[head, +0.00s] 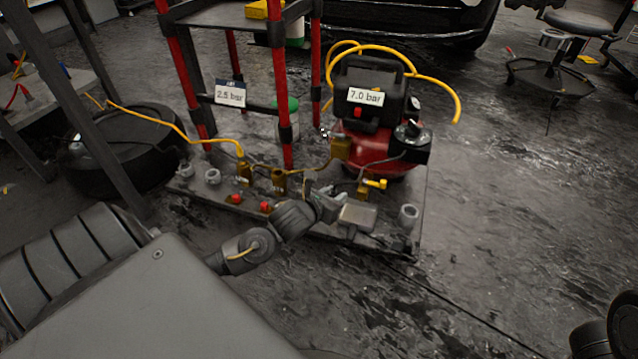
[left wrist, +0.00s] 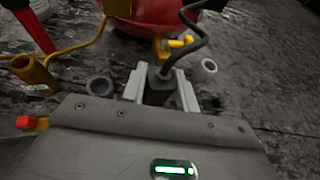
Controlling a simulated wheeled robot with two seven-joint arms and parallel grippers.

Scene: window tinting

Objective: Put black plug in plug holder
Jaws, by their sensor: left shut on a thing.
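My left gripper (head: 328,200) reaches over the front of the low dark platform. In the left wrist view my left gripper (left wrist: 163,88) is shut on the black plug (left wrist: 158,88), which sits between its two grey fingers. A dark cable (left wrist: 193,35) rises from the plug. Another grey ring-shaped holder (left wrist: 100,87) is left of the fingers. The plug is hard to make out in the head view. My right gripper is not in view.
A red compressor (head: 372,150) marked 7.0 bar stands behind the gripper. A yellow valve (head: 375,184) is close by. Brass fittings (head: 279,180), red knobs (head: 265,206) and a red-legged rack (head: 283,105) are to the left. Floor (head: 520,230) to the right is clear.

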